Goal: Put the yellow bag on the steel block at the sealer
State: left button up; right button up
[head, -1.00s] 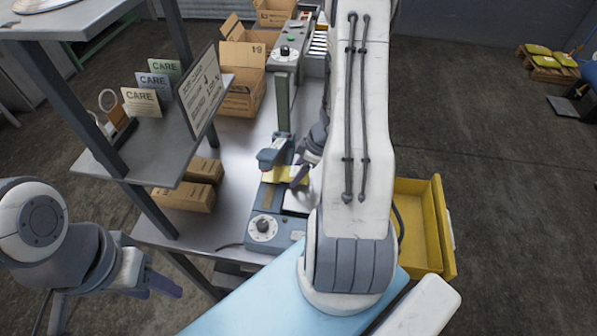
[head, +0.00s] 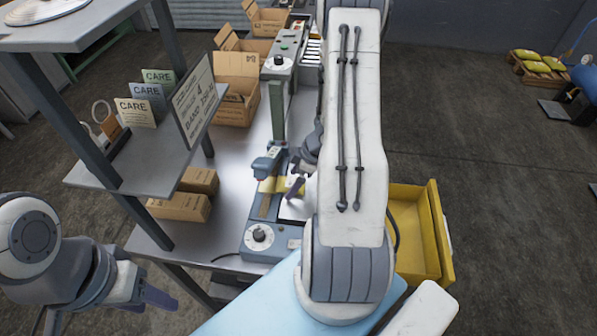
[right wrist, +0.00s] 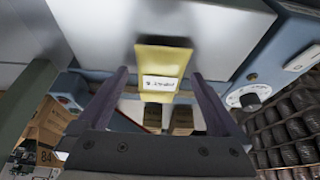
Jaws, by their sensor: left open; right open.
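The yellow bag (head: 267,186) lies at the sealer (head: 258,238), below its blue head. In the right wrist view the bag (right wrist: 161,62), with a white label, lies over the edge of a pale metal surface that looks like the steel block (right wrist: 225,35). The block's bright top (head: 294,209) shows beside the bag in the head view. My right gripper (right wrist: 158,78) is open, its fingers on either side of the bag with gaps. In the head view my right arm hides part of the bag and block. My left gripper (head: 150,296) is open and empty at lower left.
A shelf with CARE cards (head: 136,112) and a sign stands left. Small cartons (head: 180,206) lie under it; open cartons (head: 236,90) stand behind. A yellow bin (head: 414,235) is right of my arm. The floor farther right is mostly clear.

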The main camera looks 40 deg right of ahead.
jog(key=p+v, duration=0.4)
jog(key=v, duration=0.8)
jog(key=shift+r, duration=0.4)
jog(key=w+a+r+t+h, duration=0.2)
jog(key=w+a+r+h, duration=0.3)
jog(key=w+a+r, duration=0.65)
jog(key=s+a+r+g+y, duration=0.1)
jog(key=s+a+r+g, duration=0.1)
jog(key=s+a, duration=0.9)
jog(key=s+a+r+g+y, duration=0.1)
jog(key=s+a+g+y, duration=0.1)
jog(key=s+a, duration=0.9)
jog(key=shift+s+r+m+g, duration=0.3)
jog(key=shift+s+r+g, duration=0.1)
jog(key=shift+s+g, duration=0.55)
jog(key=shift+a, duration=0.15)
